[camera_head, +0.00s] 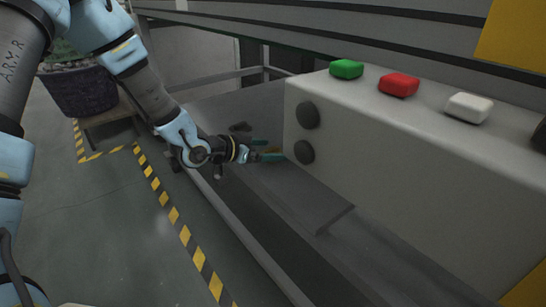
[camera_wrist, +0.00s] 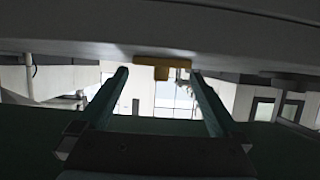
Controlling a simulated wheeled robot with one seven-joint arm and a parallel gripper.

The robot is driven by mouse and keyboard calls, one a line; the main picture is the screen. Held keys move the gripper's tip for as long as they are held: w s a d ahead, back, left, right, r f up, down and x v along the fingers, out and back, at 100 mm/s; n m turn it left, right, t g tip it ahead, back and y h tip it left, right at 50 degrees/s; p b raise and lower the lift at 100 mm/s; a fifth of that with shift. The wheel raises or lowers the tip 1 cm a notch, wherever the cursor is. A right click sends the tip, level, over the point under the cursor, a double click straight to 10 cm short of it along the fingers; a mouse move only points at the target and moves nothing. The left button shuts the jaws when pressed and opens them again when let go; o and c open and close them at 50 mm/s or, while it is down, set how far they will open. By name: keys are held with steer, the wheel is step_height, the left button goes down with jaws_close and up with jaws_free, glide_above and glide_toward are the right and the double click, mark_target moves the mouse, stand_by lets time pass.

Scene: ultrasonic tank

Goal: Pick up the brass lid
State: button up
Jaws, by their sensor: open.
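The brass lid (camera_wrist: 162,63) shows in the wrist view as a yellow T shape, a wide flat bar with a short stub below it. It lies at the edge of a grey surface, between and just beyond the tips of my two teal fingers. My gripper (camera_wrist: 160,74) is open, with a gap on both sides of the stub. In the head view my gripper (camera_head: 268,151) is beside the grey box's left end, and a small yellow bit of the lid (camera_head: 272,150) shows between the fingers. Most of the lid is hidden there.
A large grey control box (camera_head: 400,150) with green, red and white buttons on top and dark round knobs on its end stands close right of my gripper. A grey bench surface (camera_head: 290,190) runs below. Striped tape (camera_head: 180,225) marks open floor at left, near a planter (camera_head: 80,92).

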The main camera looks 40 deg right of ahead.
steer(key=shift+x, duration=0.75)
steer(key=shift+c, duration=0.2)
jaws_close()
